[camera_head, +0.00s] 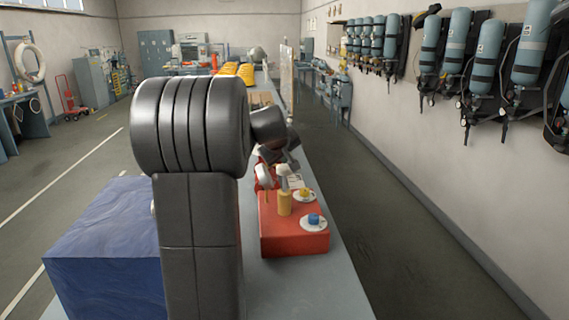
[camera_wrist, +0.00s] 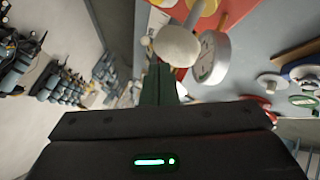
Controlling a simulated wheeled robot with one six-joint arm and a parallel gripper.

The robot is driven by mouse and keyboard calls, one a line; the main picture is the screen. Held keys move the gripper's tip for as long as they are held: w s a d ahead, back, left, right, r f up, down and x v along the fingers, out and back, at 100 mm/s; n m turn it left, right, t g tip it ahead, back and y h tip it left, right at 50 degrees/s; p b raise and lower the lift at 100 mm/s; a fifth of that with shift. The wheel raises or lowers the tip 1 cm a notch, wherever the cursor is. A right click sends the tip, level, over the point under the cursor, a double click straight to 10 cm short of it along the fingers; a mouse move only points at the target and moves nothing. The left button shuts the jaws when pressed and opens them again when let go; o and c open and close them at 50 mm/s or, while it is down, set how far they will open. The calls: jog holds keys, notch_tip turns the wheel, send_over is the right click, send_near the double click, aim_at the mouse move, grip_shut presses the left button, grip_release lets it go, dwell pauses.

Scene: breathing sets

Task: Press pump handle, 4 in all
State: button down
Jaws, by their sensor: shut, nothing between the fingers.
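The pump stands on a red box (camera_head: 272,236) on the bench. It has a brass-yellow cylinder (camera_head: 284,205) and a pale grey handle (camera_head: 283,171) on top. In the wrist view, the handle's rounded knob (camera_wrist: 178,46) is just beyond my fingertips, on a thin rod. My gripper (camera_wrist: 160,70) is shut and empty, its fingers together. Whether the fingertips touch the knob I cannot tell. In the head view, my dark arm covers the middle and the fingers are hard to make out by the handle.
A round white gauge (camera_wrist: 212,58) is close beside the handle. A blue knob (camera_head: 314,219) and a yellow knob (camera_head: 305,194) sit on the red box. A blue block (camera_head: 105,260) is at left. More items lie along the bench. Air cylinders (camera_head: 455,50) hang on the right wall.

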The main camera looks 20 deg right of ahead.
aim_at(288, 168)
jog(key=shift+r, duration=0.3)
notch_tip(288, 168, up, 5)
jog(key=p, duration=0.4)
dwell(2.6)
jog(key=m, duration=0.2)
jog(key=shift+s+d+r+m+y, duration=0.2)
jog(key=shift+d+m+y, duration=0.1)
jog(key=shift+m, duration=0.1)
notch_tip(288, 168, up, 3)
jog(key=m+y+b, duration=0.1)
jog(key=m, duration=0.4)
jog(key=m+t+y, duration=0.1)
jog(key=m+y, duration=0.1)
jog(key=m, duration=0.3)
jog(key=shift+w+a+r+b, duration=0.15)
jog(key=shift+r+b, duration=0.05)
jog(key=shift+b, duration=0.15)
